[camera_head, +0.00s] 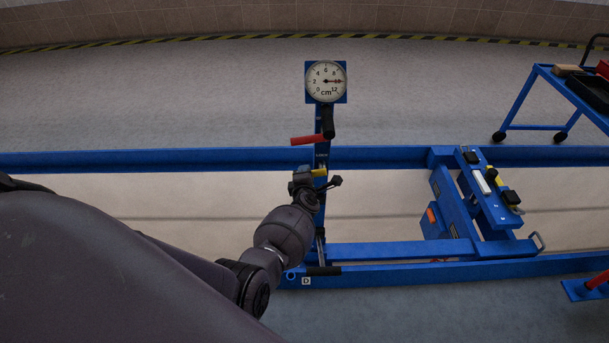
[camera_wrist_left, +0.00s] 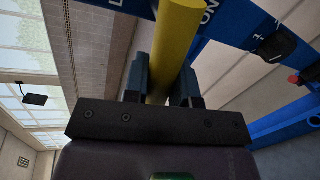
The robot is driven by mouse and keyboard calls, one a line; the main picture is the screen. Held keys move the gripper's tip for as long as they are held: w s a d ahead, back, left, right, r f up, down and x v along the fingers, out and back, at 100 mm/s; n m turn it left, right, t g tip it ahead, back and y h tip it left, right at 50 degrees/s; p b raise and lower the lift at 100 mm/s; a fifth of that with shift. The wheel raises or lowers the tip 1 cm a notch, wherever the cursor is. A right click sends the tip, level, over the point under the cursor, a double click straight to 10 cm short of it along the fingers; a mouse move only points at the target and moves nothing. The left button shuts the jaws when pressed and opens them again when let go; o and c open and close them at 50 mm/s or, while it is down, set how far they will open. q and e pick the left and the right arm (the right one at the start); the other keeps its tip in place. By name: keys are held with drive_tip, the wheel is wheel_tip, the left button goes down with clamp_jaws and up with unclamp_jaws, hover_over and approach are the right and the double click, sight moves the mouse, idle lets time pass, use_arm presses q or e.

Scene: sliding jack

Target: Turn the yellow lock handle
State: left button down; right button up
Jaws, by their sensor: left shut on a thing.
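The yellow lock handle (camera_head: 319,172) is on the blue upright post, just under the lock label. My left gripper (camera_head: 308,177) is at the handle and hides part of it. In the left wrist view the yellow handle (camera_wrist_left: 176,45) stands between the two fingers of my left gripper (camera_wrist_left: 163,85), which is shut on it. My right gripper is not in view.
A dial gauge (camera_head: 326,82) marked in cm tops the post. A red lever (camera_head: 307,140) and a black grip (camera_head: 328,122) sit below it. The blue jack frame (camera_head: 400,250) extends right. A blue trolley (camera_head: 541,100) stands at the upper right.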

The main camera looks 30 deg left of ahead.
use_arm(q)
drive_tip(key=shift+r, duration=0.1)
idle(0.5)
drive_tip(key=c, duration=0.9)
unclamp_jaws()
drive_tip(key=shift+c, duration=0.2)
